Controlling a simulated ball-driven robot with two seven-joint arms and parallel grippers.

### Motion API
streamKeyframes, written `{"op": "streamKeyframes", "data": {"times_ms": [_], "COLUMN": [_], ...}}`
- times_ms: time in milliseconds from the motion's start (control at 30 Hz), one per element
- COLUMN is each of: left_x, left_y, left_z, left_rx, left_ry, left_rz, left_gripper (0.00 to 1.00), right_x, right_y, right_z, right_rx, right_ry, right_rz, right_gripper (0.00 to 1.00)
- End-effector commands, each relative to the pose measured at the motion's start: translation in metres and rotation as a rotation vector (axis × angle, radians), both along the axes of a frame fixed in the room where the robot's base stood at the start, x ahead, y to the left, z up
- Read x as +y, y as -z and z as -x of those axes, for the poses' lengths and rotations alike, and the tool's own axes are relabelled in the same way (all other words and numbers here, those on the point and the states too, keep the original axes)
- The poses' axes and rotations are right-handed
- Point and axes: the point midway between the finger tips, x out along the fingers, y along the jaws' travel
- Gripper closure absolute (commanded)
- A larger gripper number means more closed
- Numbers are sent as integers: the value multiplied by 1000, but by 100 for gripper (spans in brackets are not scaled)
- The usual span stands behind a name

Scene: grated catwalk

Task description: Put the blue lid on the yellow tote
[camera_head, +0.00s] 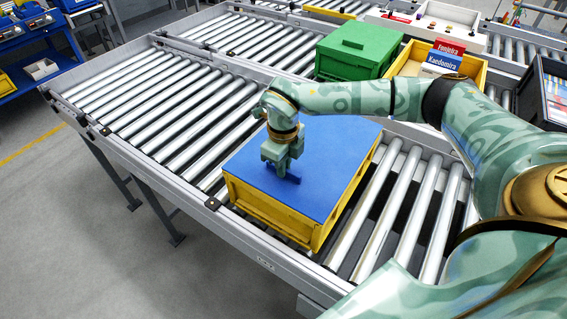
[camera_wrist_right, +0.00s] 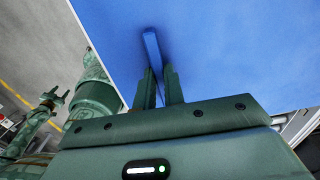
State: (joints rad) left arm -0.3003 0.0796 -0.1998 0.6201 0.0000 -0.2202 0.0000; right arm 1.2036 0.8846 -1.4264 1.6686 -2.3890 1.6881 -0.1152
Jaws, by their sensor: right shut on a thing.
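The blue lid (camera_head: 325,160) lies flat over the top of the yellow tote (camera_head: 272,213) on the roller conveyor. Its edges look roughly in line with the tote's rim; a thin yellow strip shows along the right side. I cannot tell whether it is fully seated. My right gripper (camera_head: 284,174) points down at the lid's middle. In the right wrist view its fingers (camera_wrist_right: 160,88) are shut on the lid's raised blue handle (camera_wrist_right: 151,48). My left gripper (camera_wrist_right: 52,98) shows small at the left of that view, fingers apart and empty; it is outside the head view.
A closed green tote (camera_head: 355,48) and an open yellow tote (camera_head: 478,72) with name cards stand behind on the conveyor. A dark crate (camera_head: 540,90) is at the right. Bare rollers (camera_head: 165,90) lie to the left. A blue workbench (camera_head: 50,45) stands far left.

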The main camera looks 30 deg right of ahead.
Motion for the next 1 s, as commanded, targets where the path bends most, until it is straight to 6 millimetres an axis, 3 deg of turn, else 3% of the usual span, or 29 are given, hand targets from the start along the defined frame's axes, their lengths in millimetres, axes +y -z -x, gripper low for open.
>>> {"op": "streamKeyframes", "data": {"times_ms": [200, 300, 500, 533, 600, 1000], "left_x": [0, 0, 0, 0, 0, 0], "left_y": [0, 0, 0, 0, 0, -4], "left_z": [0, 0, 0, 0, 0, -2], "left_rx": [0, 0, 0, 0, 0, -3], "left_ry": [0, 0, 0, 0, 0, 0], "left_rz": [0, 0, 0, 0, 0, 0], "left_gripper": [48, 48, 48, 48, 48, 48], "right_x": [0, 0, 0, 0, 0, 0], "right_y": [1, 1, 1, 2, 2, -4], "right_z": [0, 0, 0, 0, 0, 0], "right_rx": [-2, -1, -1, 2, 2, -1], "right_ry": [0, 0, 0, 0, 0, 0], "right_rz": [0, 1, 0, 0, 0, 0], "right_gripper": [100, 67, 64, 61, 46, 46]}}
